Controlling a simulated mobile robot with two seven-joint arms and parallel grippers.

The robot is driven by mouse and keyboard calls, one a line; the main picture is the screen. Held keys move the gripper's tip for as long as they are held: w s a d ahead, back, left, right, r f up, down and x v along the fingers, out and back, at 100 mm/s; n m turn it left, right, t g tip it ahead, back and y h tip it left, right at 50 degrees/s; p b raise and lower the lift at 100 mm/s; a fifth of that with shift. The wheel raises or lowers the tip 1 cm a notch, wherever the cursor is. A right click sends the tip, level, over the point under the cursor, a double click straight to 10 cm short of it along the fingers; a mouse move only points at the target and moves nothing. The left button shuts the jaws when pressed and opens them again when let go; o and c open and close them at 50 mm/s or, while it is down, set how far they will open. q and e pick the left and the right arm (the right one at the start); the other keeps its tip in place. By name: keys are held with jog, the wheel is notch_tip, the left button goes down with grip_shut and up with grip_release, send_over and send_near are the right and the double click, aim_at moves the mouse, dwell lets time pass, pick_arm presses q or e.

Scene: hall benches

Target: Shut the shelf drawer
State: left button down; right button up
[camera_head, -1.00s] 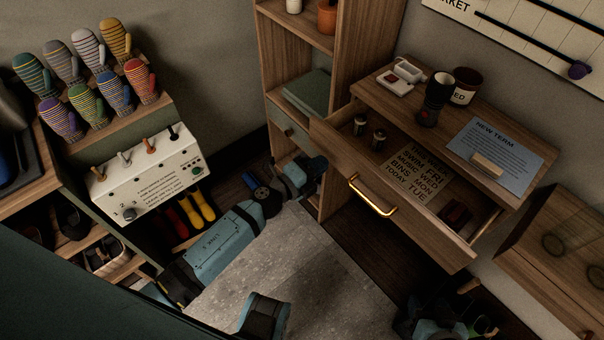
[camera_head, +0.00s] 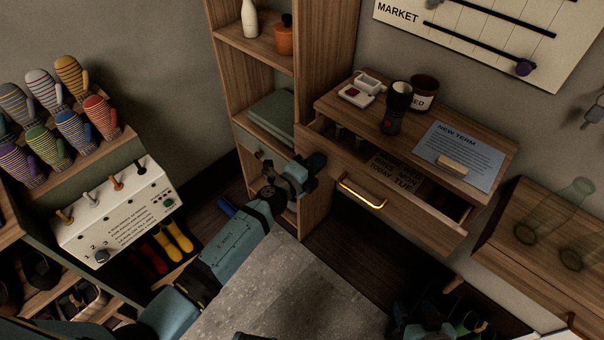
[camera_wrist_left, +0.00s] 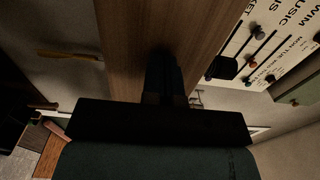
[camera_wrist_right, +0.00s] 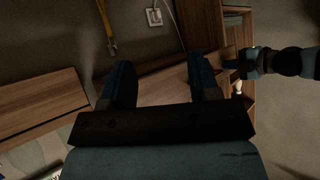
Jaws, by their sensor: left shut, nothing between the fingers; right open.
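The shelf drawer (camera_head: 385,204) is a wide wooden drawer with a brass handle (camera_head: 361,192), under the shelf top (camera_head: 400,135). It stands partly open, with two small jars and a lettered sheet (camera_head: 396,172) partly visible inside. My left gripper (camera_head: 318,161) is shut and empty at the left end of the drawer front; I cannot tell whether it touches. In the left wrist view its shut fingers (camera_wrist_left: 165,75) are in front of a wooden surface (camera_wrist_left: 130,35). My right gripper (camera_wrist_right: 160,82) is open and empty, below wooden furniture.
A flashlight (camera_head: 397,106), a mug (camera_head: 423,92) and a blue notice (camera_head: 462,150) are on the shelf top. A tall shelf (camera_head: 325,60) stands close on the left. A wooden cabinet (camera_head: 530,225) with glassware is at right.

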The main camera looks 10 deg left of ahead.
aim_at(335, 145)
pick_arm(q)
jog(key=b+x, duration=0.1)
jog(key=x, duration=0.6)
jog(key=shift+w+d+f, duration=0.1)
jog(key=shift+w, duration=0.15)
jog(key=shift+w+r+b, duration=0.1)
jog(key=shift+r+b, duration=0.2)
jog(key=shift+r, duration=0.1)
pick_arm(e)
jog(key=shift+f, duration=0.25)
pick_arm(q)
jog(key=shift+r, duration=0.1)
pick_arm(e)
jog(key=shift+s+f, duration=0.1)
